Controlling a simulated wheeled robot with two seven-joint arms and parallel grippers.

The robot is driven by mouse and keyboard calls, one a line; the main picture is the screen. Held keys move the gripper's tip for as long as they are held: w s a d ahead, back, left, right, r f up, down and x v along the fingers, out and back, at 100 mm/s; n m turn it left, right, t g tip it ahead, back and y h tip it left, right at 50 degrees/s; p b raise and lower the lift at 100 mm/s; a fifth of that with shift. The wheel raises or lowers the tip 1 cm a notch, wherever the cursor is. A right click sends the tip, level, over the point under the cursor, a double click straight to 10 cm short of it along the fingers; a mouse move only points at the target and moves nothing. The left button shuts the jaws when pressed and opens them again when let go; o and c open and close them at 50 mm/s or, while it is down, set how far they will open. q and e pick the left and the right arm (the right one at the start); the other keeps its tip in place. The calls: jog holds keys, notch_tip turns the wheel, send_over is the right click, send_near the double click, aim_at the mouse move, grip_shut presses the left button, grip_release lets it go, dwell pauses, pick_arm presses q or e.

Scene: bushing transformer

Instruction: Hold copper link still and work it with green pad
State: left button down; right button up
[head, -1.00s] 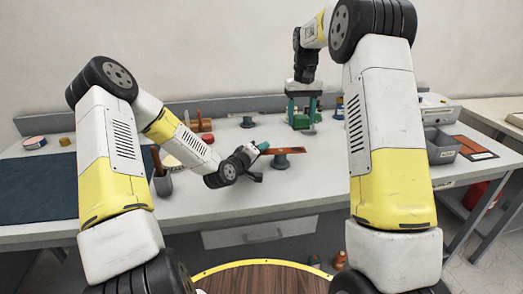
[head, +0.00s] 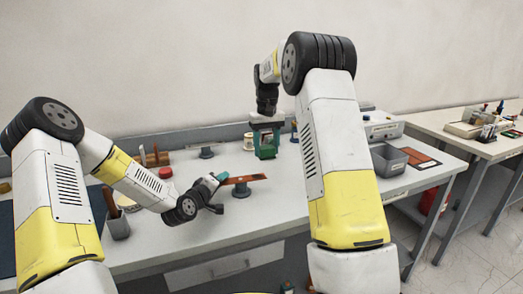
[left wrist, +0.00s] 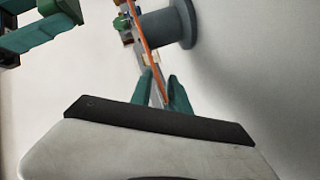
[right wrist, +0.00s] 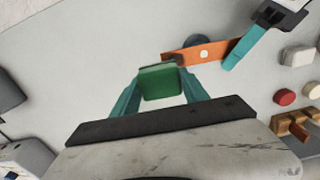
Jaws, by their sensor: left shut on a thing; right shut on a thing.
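The copper link (head: 244,179) is a flat copper-coloured bar. In the left wrist view, the link (left wrist: 146,45) shows edge-on between the teal fingers (left wrist: 165,92). The green pad (right wrist: 160,83) is a block between the teal fingers of my right gripper (right wrist: 160,98), which is shut on it. In the head view, the right gripper (head: 266,140) points down behind the link. In the right wrist view, the pad partly overlaps the link's near end; contact cannot be told.
Another grey stand (head: 208,152) and a red round item (head: 165,172) sit at the back left. A grey bin (head: 388,161) and an orange-brown tray (head: 420,158) lie at the right. A tool cup (head: 118,226) stands at the left.

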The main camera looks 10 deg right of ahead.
aim_at(249, 178)
pick_arm(q)
jog(key=shift+s+f, duration=0.1)
jog(key=shift+f, duration=0.15)
pick_arm(e)
jog(key=f, duration=0.7)
jog(key=shift+a, duration=0.3)
jog(key=shift+s+a+f, duration=0.1)
jog(key=shift+a+f, duration=0.05)
jog(key=shift+a, duration=0.4)
jog(key=shift+s+a+f, duration=0.1)
jog(key=shift+a+f, duration=0.05)
jog(key=shift+a, duration=0.4)
jog(key=shift+c, duration=0.7)
jog(key=shift+s+a, duration=0.15)
jog(key=shift+a, duration=0.8)
jog(key=shift+s+a, duration=0.15)
jog(key=shift+a, duration=0.75)
jog(key=d, duration=0.4)
jog(key=w+d, duration=0.1)
jog(key=d, duration=0.1)
jog(key=shift+d, duration=0.2)
jog(key=shift+r, duration=4.1)
